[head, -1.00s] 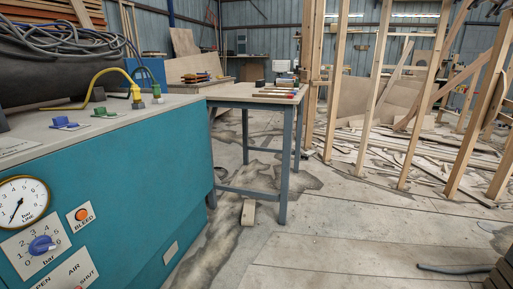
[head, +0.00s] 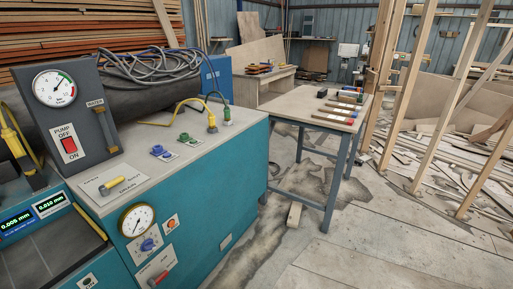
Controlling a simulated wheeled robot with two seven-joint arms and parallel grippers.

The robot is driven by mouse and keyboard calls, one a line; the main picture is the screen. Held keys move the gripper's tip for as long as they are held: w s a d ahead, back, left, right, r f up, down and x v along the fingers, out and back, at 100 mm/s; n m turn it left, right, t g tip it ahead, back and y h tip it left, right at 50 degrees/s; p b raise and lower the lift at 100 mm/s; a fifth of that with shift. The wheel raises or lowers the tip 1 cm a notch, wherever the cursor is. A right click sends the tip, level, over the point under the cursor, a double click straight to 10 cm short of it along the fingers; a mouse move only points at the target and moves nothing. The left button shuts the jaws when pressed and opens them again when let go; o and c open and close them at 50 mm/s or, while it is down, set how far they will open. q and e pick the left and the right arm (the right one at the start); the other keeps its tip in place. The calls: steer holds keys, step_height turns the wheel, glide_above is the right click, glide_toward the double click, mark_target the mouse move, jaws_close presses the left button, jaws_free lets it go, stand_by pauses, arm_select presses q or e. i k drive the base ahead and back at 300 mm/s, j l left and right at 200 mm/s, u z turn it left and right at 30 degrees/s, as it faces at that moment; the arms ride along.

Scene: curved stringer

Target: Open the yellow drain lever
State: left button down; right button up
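The yellow drain lever (head: 111,185) lies on a pale plate (head: 128,177) marked DRAIN, on top of the teal cabinet (head: 200,185) near its left front corner. The lever looks small, and I cannot tell for certain which marked position it points to. Neither of my grippers shows in the head view.
A dark pump panel (head: 78,110) with a gauge and red switch stands behind the plate. Blue (head: 161,152) and green (head: 185,138) knobs and a yellow hose fitting (head: 211,122) sit farther right on the cabinet. A workbench (head: 318,119) stands beyond. Open floor lies at lower right.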

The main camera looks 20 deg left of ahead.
mark_target(104, 190)
steer(key=u, duration=1.1)
